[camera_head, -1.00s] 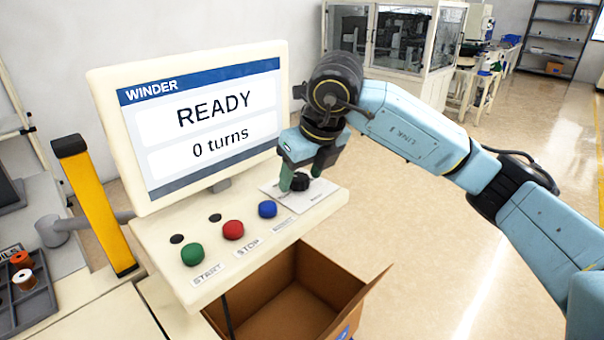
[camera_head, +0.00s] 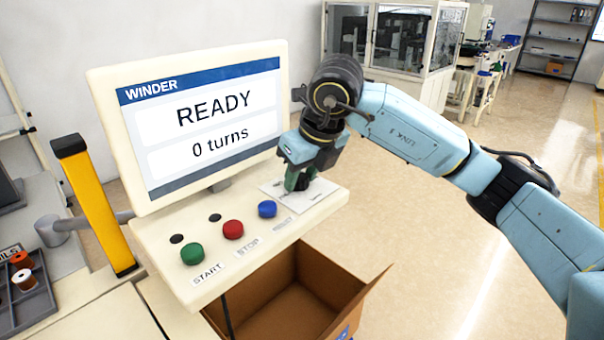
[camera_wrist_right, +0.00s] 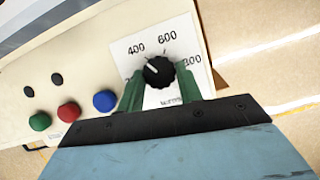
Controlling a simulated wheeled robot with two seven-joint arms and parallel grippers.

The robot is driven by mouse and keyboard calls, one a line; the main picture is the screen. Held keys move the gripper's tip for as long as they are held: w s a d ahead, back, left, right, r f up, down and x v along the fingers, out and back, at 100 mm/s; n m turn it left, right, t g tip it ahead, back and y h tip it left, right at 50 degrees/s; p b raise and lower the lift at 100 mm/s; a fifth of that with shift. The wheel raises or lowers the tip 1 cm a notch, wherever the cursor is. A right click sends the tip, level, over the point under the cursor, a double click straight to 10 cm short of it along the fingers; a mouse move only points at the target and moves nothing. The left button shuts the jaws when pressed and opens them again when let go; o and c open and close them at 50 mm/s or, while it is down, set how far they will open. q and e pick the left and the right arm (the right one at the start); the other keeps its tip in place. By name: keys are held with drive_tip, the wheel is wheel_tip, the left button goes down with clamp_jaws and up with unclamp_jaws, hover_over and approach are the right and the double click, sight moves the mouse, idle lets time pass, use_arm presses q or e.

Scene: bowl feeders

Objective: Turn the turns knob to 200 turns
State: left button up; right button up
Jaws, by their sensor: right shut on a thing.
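The turns knob (camera_wrist_right: 158,72) is black with a white pointer line and sits on a white dial plate (camera_wrist_right: 130,50) marked 400, 600 and 800 in the right wrist view. Its pointer is toward the upper left, near the 400 side. My right gripper (camera_wrist_right: 160,90) is shut on the knob, with green fingers on either side of it. In the head view my right gripper (camera_head: 297,180) hides most of the knob. The winder screen (camera_head: 205,120) reads "READY" and "0 turns". My left gripper is not in view.
Green (camera_head: 192,253), red (camera_head: 233,230) and blue (camera_head: 267,209) buttons line the panel left of the dial. An open cardboard box (camera_head: 270,318) stands below the panel. A yellow post (camera_head: 95,205) stands left of the screen.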

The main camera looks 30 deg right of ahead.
drive_tip(key=shift+d+n+y+b, duration=0.15)
drive_tip(key=shift+n+y+b, duration=0.35)
drive_tip(key=shift+n, duration=0.7)
drive_tip(key=n, duration=0.2)
drive_tip(key=shift+w+d+n+g+y, duration=0.1)
drive_tip(key=shift+w+n+g+y, duration=0.05)
drive_tip(key=shift+n+g+y, duration=0.25)
drive_tip(key=n, duration=0.2)
drive_tip(key=shift+n+g+y, duration=0.3)
drive_tip(key=shift+g+y, duration=0.1)
drive_tip(key=shift+w+d+n+g+y+p, duration=0.1)
drive_tip(key=shift+n+g+y+p, duration=0.15)
drive_tip(key=shift+n, duration=0.7)
drive_tip(key=shift+w+n+g+y+p, duration=0.1)
drive_tip(key=shift+n+g+y+p, duration=0.2)
drive_tip(key=shift+n, duration=0.65)
drive_tip(key=o, duration=1)
drive_tip(key=shift+h, duration=0.25)
